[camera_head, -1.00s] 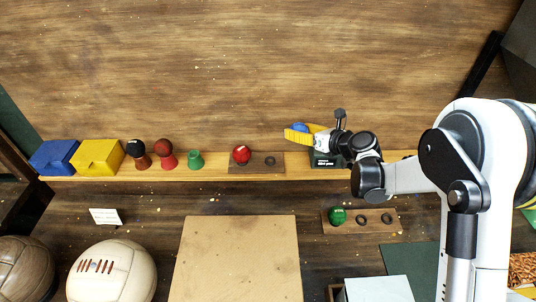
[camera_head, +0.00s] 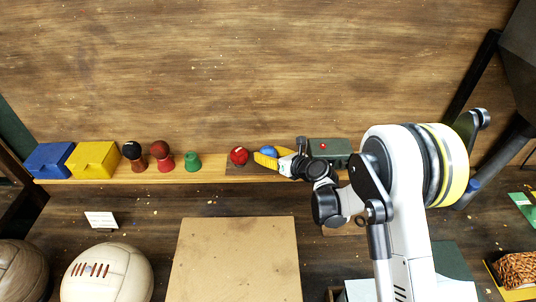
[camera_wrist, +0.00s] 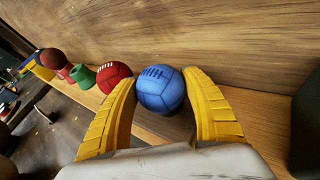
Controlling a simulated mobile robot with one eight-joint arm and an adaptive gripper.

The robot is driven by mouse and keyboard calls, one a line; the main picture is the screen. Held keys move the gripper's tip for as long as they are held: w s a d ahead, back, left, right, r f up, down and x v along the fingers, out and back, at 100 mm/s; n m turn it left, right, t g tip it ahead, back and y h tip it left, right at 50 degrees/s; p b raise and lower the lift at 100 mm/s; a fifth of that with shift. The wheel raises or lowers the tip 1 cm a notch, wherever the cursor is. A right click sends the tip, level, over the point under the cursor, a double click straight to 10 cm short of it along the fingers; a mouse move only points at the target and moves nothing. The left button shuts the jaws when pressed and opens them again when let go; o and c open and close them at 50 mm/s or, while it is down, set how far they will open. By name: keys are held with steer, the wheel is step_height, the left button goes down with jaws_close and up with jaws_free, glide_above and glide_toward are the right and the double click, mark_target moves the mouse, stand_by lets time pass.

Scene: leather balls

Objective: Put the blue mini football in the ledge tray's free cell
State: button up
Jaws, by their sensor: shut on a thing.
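The blue mini football (camera_head: 268,151) is held between the yellow fingers of my gripper (camera_head: 262,158), at the right part of the ledge tray. In the wrist view, the blue ball (camera_wrist: 160,89) sits between both fingers (camera_wrist: 165,105). The ledge tray (camera_head: 235,171) is a dark flat board on the wooden ledge. A red ball (camera_head: 239,155) is in its left cell, just left of my gripper; it also shows in the wrist view (camera_wrist: 114,76). The free cell is hidden behind my gripper, and I cannot tell whether the blue ball touches it.
On the ledge (camera_head: 215,172), left of the tray, stand a green stand (camera_head: 192,163), two stands with balls, a yellow box (camera_head: 93,158) and a blue box (camera_head: 48,159). A dark green box (camera_head: 328,150) stands right of my gripper. The wooden wall rises close behind.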

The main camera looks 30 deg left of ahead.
steer(key=shift+f, duration=0.1)
steer(key=o, duration=1.3)
steer(key=shift+c, duration=0.2)
